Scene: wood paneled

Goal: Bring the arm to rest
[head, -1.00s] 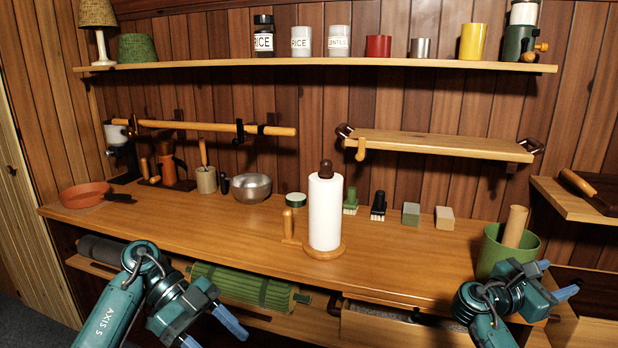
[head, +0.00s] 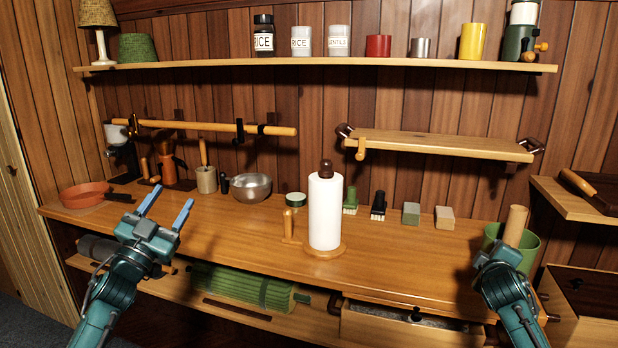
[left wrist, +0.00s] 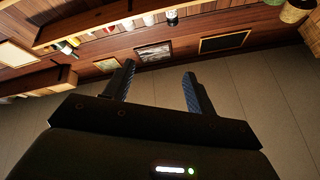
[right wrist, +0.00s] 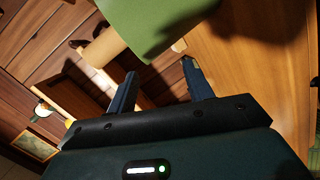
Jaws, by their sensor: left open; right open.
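My left gripper (head: 166,212) is open and empty, its blue fingers pointing up over the left part of the wooden counter (head: 240,240). In the left wrist view the two fingers (left wrist: 157,85) stand apart with nothing between them. My right gripper (head: 502,250) is at the counter's right end, in front of the green pot (head: 530,246). Its fingers are hidden in the head view. In the right wrist view the fingers (right wrist: 160,85) are apart and empty, with the green pot (right wrist: 150,22) just beyond them.
A paper towel roll (head: 325,212) stands mid-counter. A red pan (head: 84,195) sits at the left, and a metal bowl (head: 251,187) and small blocks (head: 411,213) stand toward the back. A rolled green mat (head: 245,287) lies on the shelf below. An open drawer (head: 400,325) juts out at the front.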

